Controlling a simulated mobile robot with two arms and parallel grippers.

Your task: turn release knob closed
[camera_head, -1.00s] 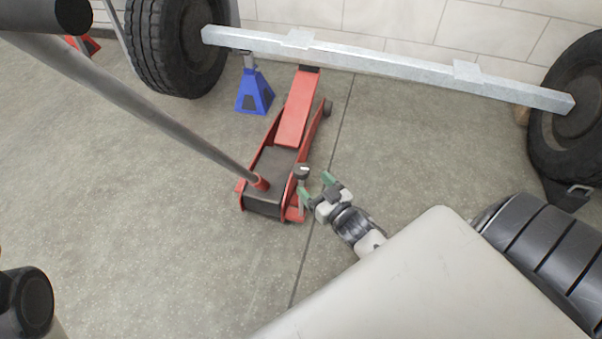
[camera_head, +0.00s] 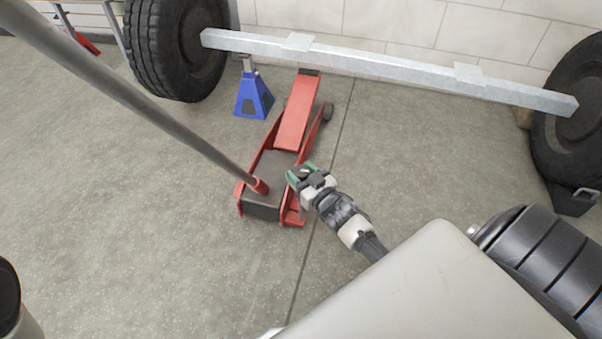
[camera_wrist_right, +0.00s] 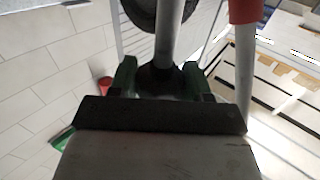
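The red floor jack (camera_head: 293,120) stands on the floor under the axle beam, its long grey handle (camera_head: 150,107) slanting to the upper left. The release knob (camera_head: 304,171), dark with a pale mark on top, is at the jack's near right side and mostly hidden by my right gripper (camera_head: 301,175). Its green fingertips are on either side of the knob. In the right wrist view, the dark knob (camera_wrist_right: 160,80) fills the gap between the fingers, with a grey stem beyond it. My left gripper is not in view.
A blue jack stand (camera_head: 254,96) is left of the jack. A grey axle beam (camera_head: 390,65) runs behind it between a left tire (camera_head: 160,50) and a right tire (camera_head: 548,120). A tiled wall closes the back.

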